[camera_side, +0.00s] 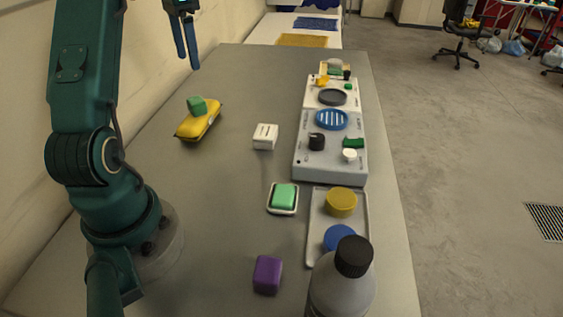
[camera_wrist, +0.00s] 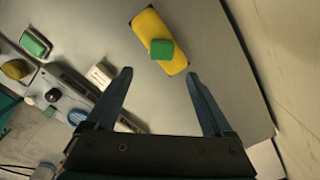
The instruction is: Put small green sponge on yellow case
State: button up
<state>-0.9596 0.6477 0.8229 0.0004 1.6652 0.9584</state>
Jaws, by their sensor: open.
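A small green sponge (camera_side: 197,106), shaped like a block, rests on top of the yellow case (camera_side: 206,125) at the left of the table. In the wrist view the sponge (camera_wrist: 161,50) sits near the middle of the case (camera_wrist: 148,25), slightly toward one end. My gripper (camera_side: 187,62) is open and empty, raised above the table at the top of the side view. In the wrist view my gripper's (camera_wrist: 160,73) two blue fingers are spread apart, with nothing between them, and the sponge and case show below and beyond the tips.
A lighter green sponge (camera_side: 284,196) lies in a white dish. A white slotted block (camera_side: 265,137), a purple block (camera_side: 267,274), a grey tray (camera_side: 316,225) with round pieces, a bottle (camera_side: 341,290) and a grey panel unit (camera_side: 331,171) occupy the table. Space around the case is clear.

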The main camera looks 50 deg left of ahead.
jog(key=w+d+r+t+y, duration=0.15)
jog(key=d+r, duration=0.25)
jog(key=d, duration=1.1)
jog(key=s+d+f+t, duration=0.2)
jog(key=s+d, duration=0.2)
jog(key=d, duration=0.3)
jog(key=s+d+f+t+h, duration=0.1)
jog(key=s+d+f+t, duration=0.1)
jog(key=s+d, duration=0.3)
jog(key=d+f, duration=0.1)
jog(key=d, duration=0.2)
jog(key=shift+f, duration=0.15)
